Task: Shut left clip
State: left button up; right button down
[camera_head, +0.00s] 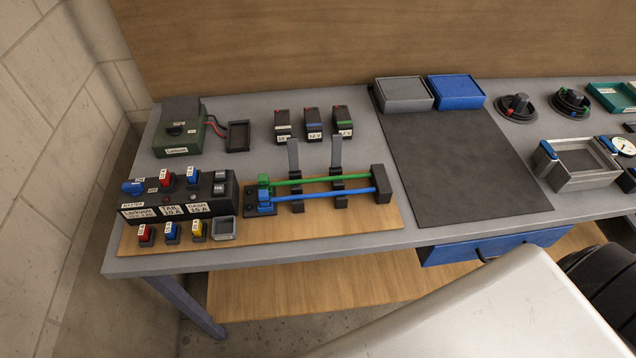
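The left clip (297,204) is a dark holder on the wooden board (225,257). Its grey strap-like flap (293,156) stands up from the back of it, so it looks open. The green tube (318,180) and the blue tube (322,195) run across it from left to right. A second, similar clip (340,200) stands to its right, and its flap (336,151) is also raised. Neither of my grippers can be seen in the head view.
The tubes run from a small block with green and blue fittings (264,198) to a dark end block (380,184). A labelled switch box (179,205) is at left. Three small relays (313,125) stand behind the clips. A dark mat (455,165) lies to the right.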

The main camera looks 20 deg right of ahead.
aim_at(293, 159)
jog(key=k+l+u, duration=0.1)
jog(key=l+u, duration=0.25)
jog(key=k+l+u, duration=0.1)
jog(key=l+u, duration=0.3)
jog(key=k+l+u, duration=0.15)
jog(key=u, duration=0.2)
